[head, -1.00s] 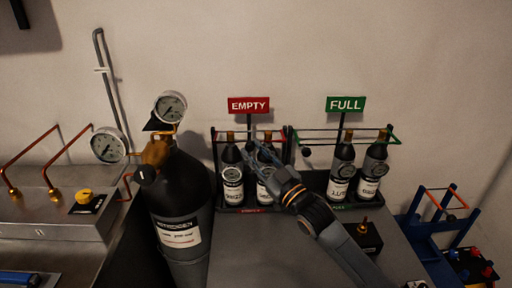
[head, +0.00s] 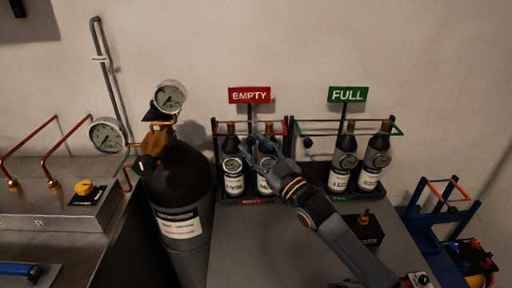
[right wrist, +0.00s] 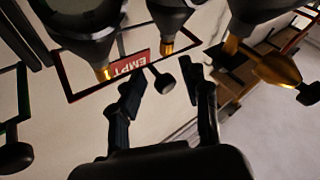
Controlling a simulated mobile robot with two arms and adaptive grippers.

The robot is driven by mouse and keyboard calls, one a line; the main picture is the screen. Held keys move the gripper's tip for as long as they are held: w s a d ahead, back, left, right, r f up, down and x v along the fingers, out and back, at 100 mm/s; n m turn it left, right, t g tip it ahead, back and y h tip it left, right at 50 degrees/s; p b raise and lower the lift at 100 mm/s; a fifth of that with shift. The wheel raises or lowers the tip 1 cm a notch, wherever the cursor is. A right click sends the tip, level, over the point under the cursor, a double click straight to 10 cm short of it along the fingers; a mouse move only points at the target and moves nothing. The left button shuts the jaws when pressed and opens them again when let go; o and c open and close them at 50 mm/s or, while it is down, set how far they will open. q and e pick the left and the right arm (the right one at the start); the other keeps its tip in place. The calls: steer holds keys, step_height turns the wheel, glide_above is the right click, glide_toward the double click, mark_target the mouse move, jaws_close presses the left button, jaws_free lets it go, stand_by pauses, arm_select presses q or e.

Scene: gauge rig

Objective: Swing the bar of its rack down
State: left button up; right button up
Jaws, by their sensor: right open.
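In the head view the EMPTY rack (head: 216,150) has a red-ended bar running at the height of its bottle necks. Two dark bottles (head: 232,172) stand in it below a red EMPTY sign (head: 249,95). My right gripper (head: 258,150) is open in front of the right bottle and partly hides it and the bar. In the right wrist view the rack's red bar (right wrist: 73,97) frames the bottle necks. A black knob (right wrist: 163,82) shows between the open fingers of my right gripper (right wrist: 163,88), not visibly gripped. My left gripper is out of view.
The FULL rack (head: 400,130) with a green-ended bar and two bottles stands to the right. A large black cylinder (head: 178,190) with gauges stands close on the left. A blue stand (head: 425,225) is at far right.

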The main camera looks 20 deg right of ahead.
steer(key=shift+s+r, duration=0.1)
steer(key=v, duration=1.2)
